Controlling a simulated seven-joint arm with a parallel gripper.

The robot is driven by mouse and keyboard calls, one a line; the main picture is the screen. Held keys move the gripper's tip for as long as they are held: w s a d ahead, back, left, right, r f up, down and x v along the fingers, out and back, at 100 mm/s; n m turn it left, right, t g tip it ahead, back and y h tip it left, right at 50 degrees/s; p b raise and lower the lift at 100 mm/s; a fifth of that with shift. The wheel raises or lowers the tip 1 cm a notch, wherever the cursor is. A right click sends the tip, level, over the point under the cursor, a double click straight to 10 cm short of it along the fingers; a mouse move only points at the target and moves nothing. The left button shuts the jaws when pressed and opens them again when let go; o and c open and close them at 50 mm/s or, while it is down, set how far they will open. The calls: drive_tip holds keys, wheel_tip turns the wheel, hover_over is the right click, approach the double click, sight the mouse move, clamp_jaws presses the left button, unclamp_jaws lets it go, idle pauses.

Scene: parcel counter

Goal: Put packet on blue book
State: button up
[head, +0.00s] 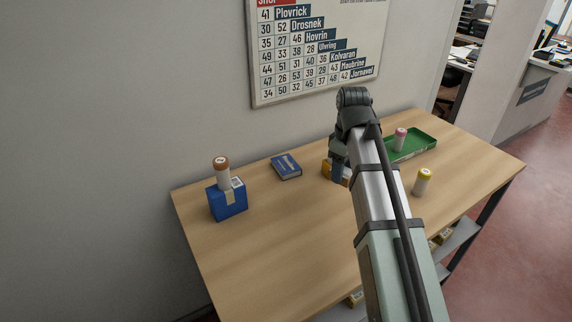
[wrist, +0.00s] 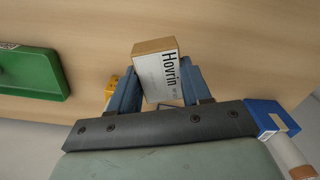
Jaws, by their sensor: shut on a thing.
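The packet (wrist: 156,74), a small tan box with a white label reading "Hovrin", is between the two blue fingers of my gripper (wrist: 155,88) in the wrist view. The gripper is shut on it. In the head view my gripper (head: 338,172) is low over the middle of the table, right of the blue book, and mostly hides the packet. I cannot tell whether the packet touches the table. The blue book (head: 286,167) lies flat near the wall with its top bare.
A blue box (head: 227,203) with a brown-capped tube (head: 222,171) on top stands at left. A green tray (head: 412,146) holds a pink-capped tube (head: 400,138). A yellow-capped tube (head: 422,182) stands at right. A yellow item (wrist: 110,88) shows beside one finger. The table's front left is clear.

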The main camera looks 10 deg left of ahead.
drive_tip(key=w+a+r+n, duration=0.1)
drive_tip(key=w+a, duration=0.1)
drive_tip(key=a, duration=0.5)
drive_tip(key=w+a, duration=0.3)
drive_tip(key=a, duration=0.3)
wheel_tip(320, 180, up, 2)
drive_tip(key=m, duration=0.2)
hover_over(286, 164)
wheel_tip(286, 164, down, 10)
drive_tip(key=m, duration=0.2)
drive_tip(key=shift+w+f+m, duration=0.1)
drive_tip(key=shift+m, duration=0.3)
drive_tip(key=o, duration=1.4)
drive_tip(key=shift+a, duration=0.1)
drive_tip(key=shift+r, duration=0.2)
wheel_tip(286, 164, up, 12)
drive_tip(key=shift+f, duration=0.1)
